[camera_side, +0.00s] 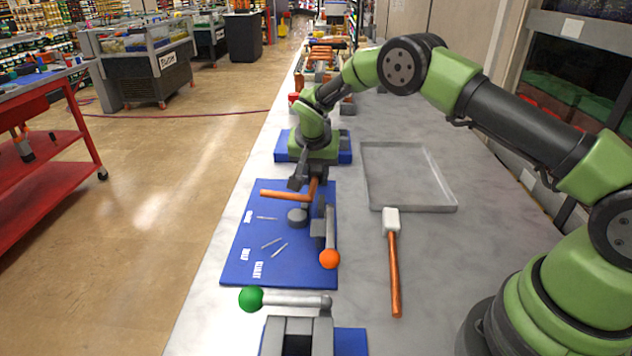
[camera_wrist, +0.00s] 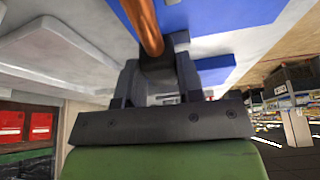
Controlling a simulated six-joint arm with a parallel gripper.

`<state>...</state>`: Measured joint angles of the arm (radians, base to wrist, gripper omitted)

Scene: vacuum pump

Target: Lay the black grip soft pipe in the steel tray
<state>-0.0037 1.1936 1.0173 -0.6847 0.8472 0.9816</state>
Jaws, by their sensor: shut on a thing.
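In the side view the fingers partly hide the grip. The steel tray (camera_side: 452,207) lies flat on the bench to the right of my gripper and looks empty. The pipe is outside the tray, over the mat.
A mallet (camera_side: 394,270) with a pale head lies just in front of the tray. The blue mat (camera_side: 240,265) bears small pins and a grey fixture with an orange ball (camera_side: 330,258). A green-balled lever (camera_side: 252,298) stands at the front. The bench right of the mallet is clear.

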